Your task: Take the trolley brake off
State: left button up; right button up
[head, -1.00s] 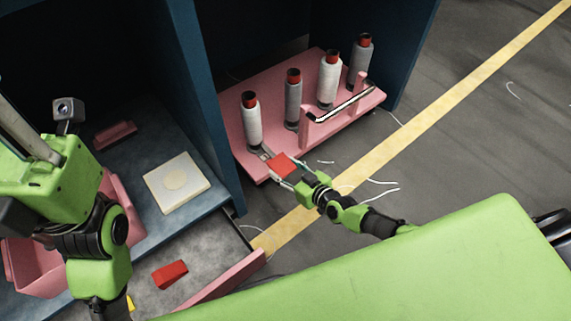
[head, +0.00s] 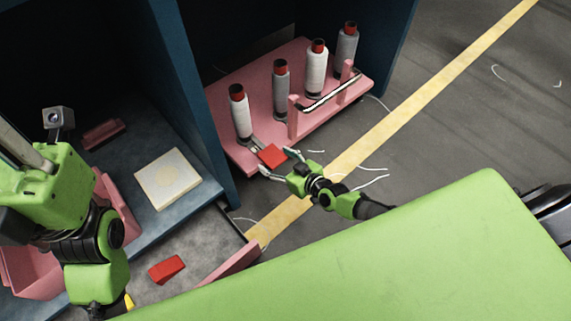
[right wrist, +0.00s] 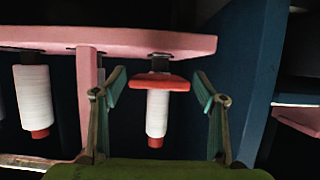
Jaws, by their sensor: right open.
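The pink trolley (head: 235,153) stands low in the blue bay and carries several thread spools. A red pedal (head: 272,156), apparently the brake, sticks out on a metal arm at its near end. It also shows in the right wrist view (right wrist: 160,83), in front of a white spool. My right gripper (head: 277,161) is open, with one finger on each side of the pedal and a gap to both. It is empty. My left arm is at the left of the head view; its fingers cannot be made out clearly.
A pink post (head: 293,118) with a metal handle bar (head: 330,96) stands on the trolley to the right of the pedal. A blue panel (head: 195,100) is close on the left. An open drawer holds a red block (head: 166,269). Grey floor right of the trolley is mostly free.

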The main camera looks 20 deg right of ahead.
jog(key=v, duration=1.1)
jog(key=shift+s+r, duration=0.15)
jog(key=shift+s, duration=0.1)
